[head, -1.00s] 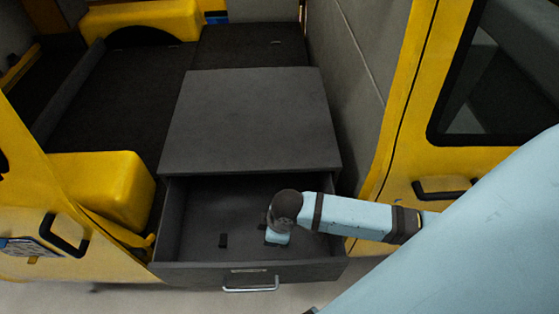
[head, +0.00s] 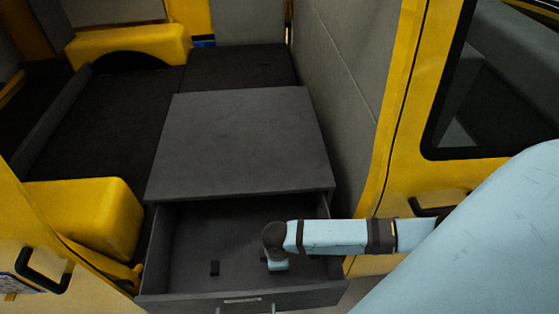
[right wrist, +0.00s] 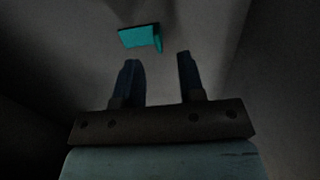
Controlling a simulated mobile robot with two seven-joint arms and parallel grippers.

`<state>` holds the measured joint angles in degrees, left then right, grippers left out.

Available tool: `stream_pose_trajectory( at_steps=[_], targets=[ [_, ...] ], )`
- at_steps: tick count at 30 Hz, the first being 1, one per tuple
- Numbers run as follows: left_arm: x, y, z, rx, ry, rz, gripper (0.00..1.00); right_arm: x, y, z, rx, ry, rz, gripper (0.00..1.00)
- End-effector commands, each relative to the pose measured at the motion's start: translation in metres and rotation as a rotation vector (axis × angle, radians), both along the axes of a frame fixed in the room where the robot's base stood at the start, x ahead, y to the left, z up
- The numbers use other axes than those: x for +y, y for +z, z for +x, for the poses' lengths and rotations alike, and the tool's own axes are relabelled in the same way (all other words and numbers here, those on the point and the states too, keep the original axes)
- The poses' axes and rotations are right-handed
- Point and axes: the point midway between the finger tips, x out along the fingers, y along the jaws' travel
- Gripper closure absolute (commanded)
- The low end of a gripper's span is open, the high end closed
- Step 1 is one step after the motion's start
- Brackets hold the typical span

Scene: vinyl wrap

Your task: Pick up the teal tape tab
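The teal tape tab (right wrist: 139,37) shows in the right wrist view as a small bright teal piece with a folded-looking right end, on a grey surface. My right gripper (right wrist: 158,62) is open and empty, its two dark fingers apart. The tab lies just beyond the fingertips, slightly left of the middle of the gap, and no contact shows. In the head view my right arm reaches into the open drawer (head: 190,240); its wrist hides the fingers, and I cannot see the tab there. My left gripper is not in view.
The drawer walls and front panel surround my right wrist. The grey cabinet top (head: 240,140) is clear. A yellow door frame (head: 385,150) stands to the right.

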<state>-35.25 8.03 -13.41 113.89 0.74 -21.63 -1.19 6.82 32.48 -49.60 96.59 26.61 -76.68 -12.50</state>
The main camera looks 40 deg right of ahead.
Motion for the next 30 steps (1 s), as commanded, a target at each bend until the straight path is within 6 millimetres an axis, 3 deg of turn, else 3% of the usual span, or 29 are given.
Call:
stream_pose_trajectory(
  at_steps=[6,15,20,30],
  targets=[
    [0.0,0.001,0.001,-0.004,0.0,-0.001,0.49,0.0,-0.032,0.0,0.001,-0.001,0.0,0.64],
    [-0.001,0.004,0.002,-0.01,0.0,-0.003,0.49,-0.001,-0.037,0.0,-0.001,0.0,-0.001,0.64],
    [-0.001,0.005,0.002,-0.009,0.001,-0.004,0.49,-0.001,-0.037,0.0,0.0,0.0,0.0,0.98],
    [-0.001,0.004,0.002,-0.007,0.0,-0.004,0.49,-0.001,-0.037,0.0,0.0,0.0,0.0,1.0]
  ],
)
